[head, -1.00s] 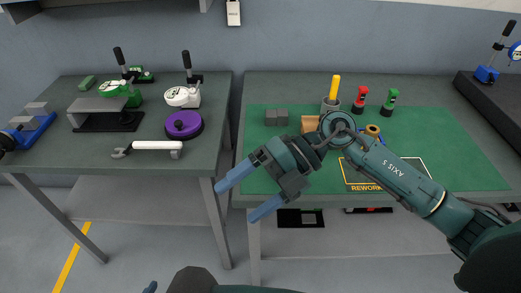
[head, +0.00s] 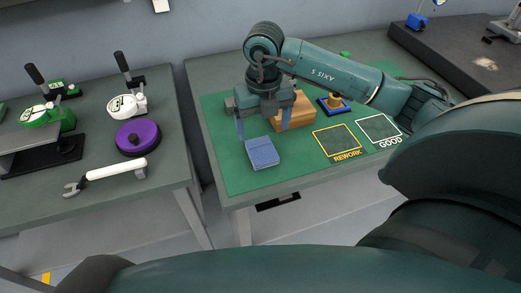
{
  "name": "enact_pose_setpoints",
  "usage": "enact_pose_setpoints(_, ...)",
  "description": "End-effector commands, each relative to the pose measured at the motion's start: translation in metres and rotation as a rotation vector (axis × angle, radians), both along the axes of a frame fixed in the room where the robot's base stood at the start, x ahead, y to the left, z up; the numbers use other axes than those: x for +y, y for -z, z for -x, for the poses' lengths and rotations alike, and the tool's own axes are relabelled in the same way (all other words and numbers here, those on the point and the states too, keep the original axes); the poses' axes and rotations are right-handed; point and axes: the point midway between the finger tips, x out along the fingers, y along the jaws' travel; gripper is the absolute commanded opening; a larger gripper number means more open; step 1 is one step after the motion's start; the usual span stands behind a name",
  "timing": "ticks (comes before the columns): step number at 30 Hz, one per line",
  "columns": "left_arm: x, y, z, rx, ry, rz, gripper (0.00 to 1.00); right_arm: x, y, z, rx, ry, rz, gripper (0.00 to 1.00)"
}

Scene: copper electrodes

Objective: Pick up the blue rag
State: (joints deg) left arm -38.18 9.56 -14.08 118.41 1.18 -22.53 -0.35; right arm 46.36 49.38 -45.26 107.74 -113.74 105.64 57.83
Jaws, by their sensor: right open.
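The blue rag (head: 263,153) lies folded in a square on the green mat (head: 226,163), near the mat's front left part. My right gripper (head: 262,134) points down just behind and above the rag, with its two blue fingers spread apart. Nothing shows between the fingers. I cannot tell exactly how high the fingertips are above the mat. My left gripper does not show.
A wooden block (head: 299,115) stands close to the right of my right gripper. Outlined REWORK (head: 337,142) and GOOD (head: 378,129) zones lie bare on the right. The left table holds a purple disc (head: 138,137) and a white-handled tool (head: 112,170).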

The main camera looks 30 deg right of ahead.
Motion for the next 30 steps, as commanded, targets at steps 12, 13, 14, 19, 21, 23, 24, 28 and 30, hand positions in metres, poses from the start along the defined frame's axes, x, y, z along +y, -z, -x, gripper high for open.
enact_pose_setpoints(12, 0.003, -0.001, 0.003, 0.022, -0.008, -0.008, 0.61, 0.002, 0.043, 0.001, 0.006, -0.001, -0.002, 0.85)
enact_pose_setpoints(13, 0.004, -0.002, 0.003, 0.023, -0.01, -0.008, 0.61, 0.002, 0.048, 0.001, 0.006, -0.001, -0.002, 0.85)
enact_pose_setpoints(14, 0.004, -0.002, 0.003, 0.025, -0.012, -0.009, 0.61, 0.003, 0.052, 0.001, 0.005, -0.003, -0.003, 0.85)
enact_pose_setpoints(19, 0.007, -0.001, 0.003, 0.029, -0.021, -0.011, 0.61, 0.002, 0.071, 0.0, 0.001, -0.002, -0.002, 0.85)
enact_pose_setpoints(21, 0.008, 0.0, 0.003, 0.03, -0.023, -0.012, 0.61, 0.002, 0.074, 0.0, -0.001, -0.003, -0.003, 0.85)
enact_pose_setpoints(23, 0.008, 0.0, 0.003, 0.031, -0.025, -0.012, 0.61, 0.002, 0.074, 0.0, -0.001, -0.003, -0.003, 0.85)
enact_pose_setpoints(24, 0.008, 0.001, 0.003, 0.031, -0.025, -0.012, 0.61, 0.002, 0.074, -0.001, -0.001, -0.003, -0.003, 0.85)
enact_pose_setpoints(28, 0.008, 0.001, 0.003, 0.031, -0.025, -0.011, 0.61, 0.002, 0.074, 0.0, -0.001, -0.003, -0.003, 0.81)
enact_pose_setpoints(30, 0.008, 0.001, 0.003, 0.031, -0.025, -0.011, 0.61, 0.002, 0.074, 0.0, -0.001, -0.003, -0.003, 0.76)
